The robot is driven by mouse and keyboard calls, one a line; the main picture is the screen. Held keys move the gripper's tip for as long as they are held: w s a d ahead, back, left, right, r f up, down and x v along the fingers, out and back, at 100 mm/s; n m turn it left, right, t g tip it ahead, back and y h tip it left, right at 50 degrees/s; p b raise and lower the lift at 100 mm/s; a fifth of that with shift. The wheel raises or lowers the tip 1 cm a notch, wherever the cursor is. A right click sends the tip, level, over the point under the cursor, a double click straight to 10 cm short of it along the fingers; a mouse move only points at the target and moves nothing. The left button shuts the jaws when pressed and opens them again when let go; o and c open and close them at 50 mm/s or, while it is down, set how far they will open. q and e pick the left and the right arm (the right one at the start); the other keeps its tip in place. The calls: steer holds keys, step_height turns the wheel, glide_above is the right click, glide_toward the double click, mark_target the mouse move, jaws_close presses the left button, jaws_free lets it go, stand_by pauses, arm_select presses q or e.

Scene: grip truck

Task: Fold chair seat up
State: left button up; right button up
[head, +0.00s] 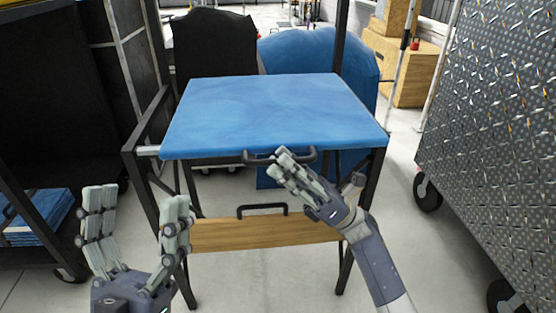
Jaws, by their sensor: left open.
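The chair seat (270,108) is a flat blue panel, lying level in a black metal frame (180,292). A black handle (258,158) is on its front edge. My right gripper (285,162) reaches in from the lower right, its fingertips overlapping the handle; I cannot tell whether they touch or grip it. My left gripper (135,204) is open and empty at the lower left, in front of the frame and apart from the seat.
A wooden board (265,233) with its own black handle (262,209) spans the frame below the seat. A diamond-plate metal cart (490,130) on wheels stands close on the right. Dark shelving with blue sheets (38,215) stands on the left. Grey floor shows in front.

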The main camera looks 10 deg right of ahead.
steer(key=shift+x, duration=0.95)
steer(key=shift+c, duration=0.6)
jaws_close()
